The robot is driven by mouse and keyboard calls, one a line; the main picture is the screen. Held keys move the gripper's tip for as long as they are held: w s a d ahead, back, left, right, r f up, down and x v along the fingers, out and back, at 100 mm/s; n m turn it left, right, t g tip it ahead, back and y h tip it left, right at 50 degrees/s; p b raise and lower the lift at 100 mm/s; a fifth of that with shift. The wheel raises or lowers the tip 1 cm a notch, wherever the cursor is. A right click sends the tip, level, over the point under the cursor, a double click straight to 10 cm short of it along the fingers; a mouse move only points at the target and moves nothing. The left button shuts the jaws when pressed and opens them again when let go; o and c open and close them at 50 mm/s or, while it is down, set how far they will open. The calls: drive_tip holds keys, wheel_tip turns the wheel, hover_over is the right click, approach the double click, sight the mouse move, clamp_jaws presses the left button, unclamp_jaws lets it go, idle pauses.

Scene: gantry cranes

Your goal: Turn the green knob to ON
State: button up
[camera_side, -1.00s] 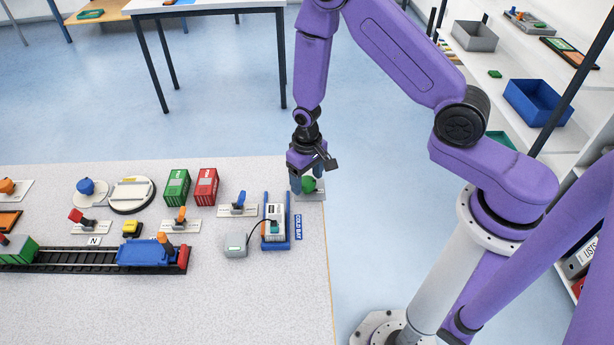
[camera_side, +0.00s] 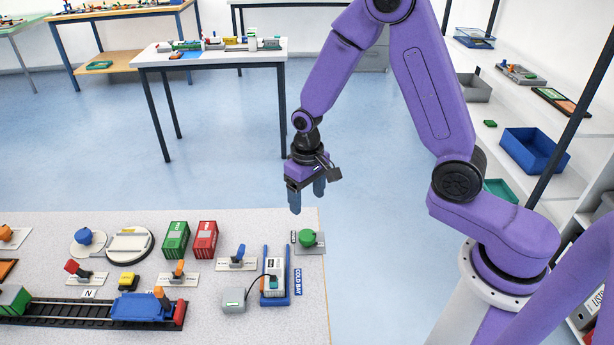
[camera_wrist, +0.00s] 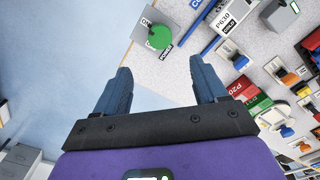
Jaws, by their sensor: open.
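The green knob (camera_side: 307,238) sits on a small grey plate (camera_side: 317,249) at the right edge of the table. In the wrist view the green knob (camera_wrist: 159,37) lies ahead of the fingertips, with small labels beside it, one reading POWER. I cannot tell which way the knob points. My gripper (camera_side: 307,201) is open and empty, with its blue fingers pointing down above the knob and apart from it. Both fingers of my gripper (camera_wrist: 160,68) show spread in the wrist view, with nothing between them.
Left of the knob stand a blue-based device (camera_side: 275,276) with a grey box (camera_side: 233,299) wired to it, a blue lever (camera_side: 238,257), and red (camera_side: 205,239) and green (camera_side: 175,239) containers. A train track (camera_side: 60,311) runs along the front. Beyond the table's right edge is open floor.

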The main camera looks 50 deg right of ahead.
wheel_tip(320, 180, up, 5)
drive_tip(key=shift+r, duration=0.15)
idle(0.7)
drive_tip(key=s+r+n, duration=0.2)
drive_tip(key=s+n, duration=0.2)
drive_tip(key=s, duration=0.4)
drive_tip(key=s+r+n, duration=0.3)
drive_tip(key=s+n, duration=0.1)
drive_tip(key=s, duration=0.5)
drive_tip(key=s+d+r+n, duration=0.1)
drive_tip(key=s+n, duration=0.3)
drive_tip(key=s, duration=0.4)
drive_tip(key=shift+s+r+n, duration=0.2)
drive_tip(key=shift+r+n, duration=0.2)
drive_tip(key=shift+r, duration=0.5)
